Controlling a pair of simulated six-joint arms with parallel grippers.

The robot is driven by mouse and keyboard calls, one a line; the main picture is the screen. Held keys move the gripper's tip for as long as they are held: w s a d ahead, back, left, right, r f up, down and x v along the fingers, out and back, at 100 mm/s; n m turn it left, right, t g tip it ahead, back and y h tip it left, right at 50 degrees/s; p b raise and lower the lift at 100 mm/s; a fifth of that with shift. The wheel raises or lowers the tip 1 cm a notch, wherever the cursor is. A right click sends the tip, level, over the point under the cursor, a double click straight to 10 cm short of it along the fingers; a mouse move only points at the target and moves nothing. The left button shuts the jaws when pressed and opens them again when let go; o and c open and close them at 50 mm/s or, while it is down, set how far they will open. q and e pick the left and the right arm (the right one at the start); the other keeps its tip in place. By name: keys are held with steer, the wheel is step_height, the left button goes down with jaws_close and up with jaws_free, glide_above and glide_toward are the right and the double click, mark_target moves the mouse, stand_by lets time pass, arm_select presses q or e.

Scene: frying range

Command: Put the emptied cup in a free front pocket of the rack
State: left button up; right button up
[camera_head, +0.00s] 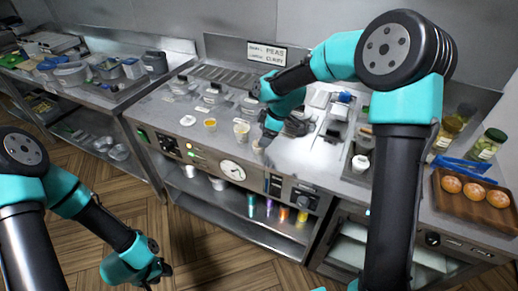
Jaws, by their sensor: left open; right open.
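My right gripper (267,139) reaches in from the right and points down over the steel counter. It is open. A small pale cup (258,147) stands right by its fingertips; I cannot tell whether they touch or whether the cup is empty. Another pale cup (241,128) stands just left of it, and a cup with orange-yellow contents (210,124) is further left. My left gripper (158,277) is open, low at the bottom left, away from the counter. I cannot clearly make out the rack or its pockets among the small items on the counter.
A white round piece (188,120) lies left of the cups. A white cup (360,163) stands at the right. A wooden tray (483,211) holds orange-brown round items, with blue tongs (463,167) and jars (487,145) behind. A sign (267,54) stands at the back.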

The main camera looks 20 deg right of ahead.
steer(key=shift+s+x, duration=0.1)
steer(key=shift+x, duration=1.2)
steer(key=shift+s+x, duration=0.15)
steer(key=shift+x, duration=1.1)
steer(key=shift+a, duration=0.1)
steer(key=shift+c, duration=0.3)
steer(key=c, duration=1)
steer(key=shift+o, duration=0.2)
steer(key=shift+r, duration=0.15)
steer(key=shift+s+a+r, duration=0.1)
steer(key=shift+s+r, duration=0.05)
steer(key=shift+r, duration=0.7)
steer(key=shift+s+r, duration=0.2)
steer(key=shift+r, duration=0.65)
steer(key=s+a, duration=0.2)
steer(key=s, duration=0.5)
steer(key=s+a+r, duration=0.1)
steer(key=s+a, duration=0.1)
steer(key=s, duration=0.5)
steer(key=shift+s+a, duration=0.3)
steer(key=shift+r, duration=0.15)
